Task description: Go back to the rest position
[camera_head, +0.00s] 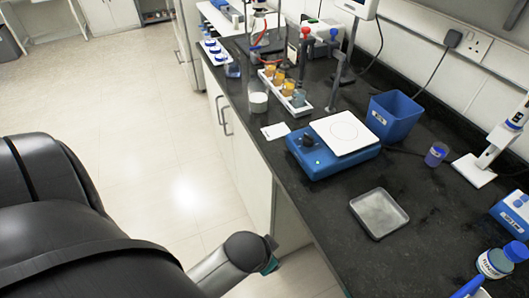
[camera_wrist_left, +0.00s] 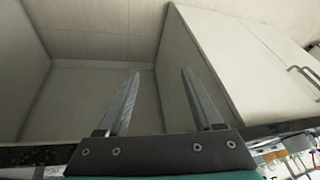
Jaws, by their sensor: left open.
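My left arm reaches in from the left in the head view and ends beside the bench front, below the worktop edge. Only the dark wrist and a teal edge of my left gripper (camera_head: 268,262) show there; its fingers are hidden. In the left wrist view my left gripper (camera_wrist_left: 160,72) is open, with nothing between its two grey fingers. It faces a knee-space with pale panels under the bench.
The black worktop (camera_head: 310,205) holds a blue balance (camera_head: 335,158), a metal tray (camera_head: 379,213), a blue bin (camera_head: 393,117), a rack (camera_head: 287,92) of jars and a labelled bottle (camera_head: 496,262). White cupboards (camera_head: 240,150) line its front. The floor (camera_head: 130,120) at left is clear.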

